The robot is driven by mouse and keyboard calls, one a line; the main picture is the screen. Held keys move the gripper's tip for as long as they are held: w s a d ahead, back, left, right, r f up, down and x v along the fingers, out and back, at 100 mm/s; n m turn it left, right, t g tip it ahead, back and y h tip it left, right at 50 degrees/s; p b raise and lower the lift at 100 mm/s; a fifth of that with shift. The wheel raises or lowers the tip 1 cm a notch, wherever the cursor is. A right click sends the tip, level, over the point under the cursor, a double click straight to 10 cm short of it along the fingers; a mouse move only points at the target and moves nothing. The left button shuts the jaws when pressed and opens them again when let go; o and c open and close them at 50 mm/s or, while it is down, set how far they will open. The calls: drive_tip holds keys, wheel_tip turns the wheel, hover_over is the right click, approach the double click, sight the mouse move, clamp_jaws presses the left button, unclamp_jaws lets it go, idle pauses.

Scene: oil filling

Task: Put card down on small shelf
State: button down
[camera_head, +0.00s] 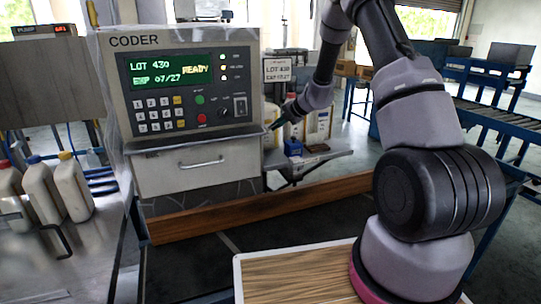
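A small grey shelf (333,156) juts out to the right of the coder machine, behind the wooden rail. My gripper (274,126) is small in the picture, at the coder's right edge, above and left of the shelf. Its fingers are too small to tell open from shut, and I cannot make out a card in them. A white card-like sign (277,69) reading LOT 430 EXP 07/27 stands upright beside the coder, above my gripper. I cannot tell whether it is the task's card.
The coder (182,100) shows LOT 430, EXP 07/27 and READY. A blue item (293,147), a flat dark item (316,148) and pale bottles (318,124) are at the shelf. A wooden rail (240,215) runs in front. White jugs (72,187) stand left.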

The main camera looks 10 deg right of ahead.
drive_tip(key=shift+w+a+f, duration=0.1)
drive_tip(key=shift+w+f, duration=0.05)
drive_tip(key=shift+w, duration=0.2)
wheel_tip(320, 180, down, 10)
drive_tip(key=shift+r, duration=0.15)
idle(0.4)
drive_tip(key=c, duration=1.2)
unclamp_jaws()
drive_tip(key=shift+c, duration=0.2)
drive_tip(key=shift+v, duration=4)
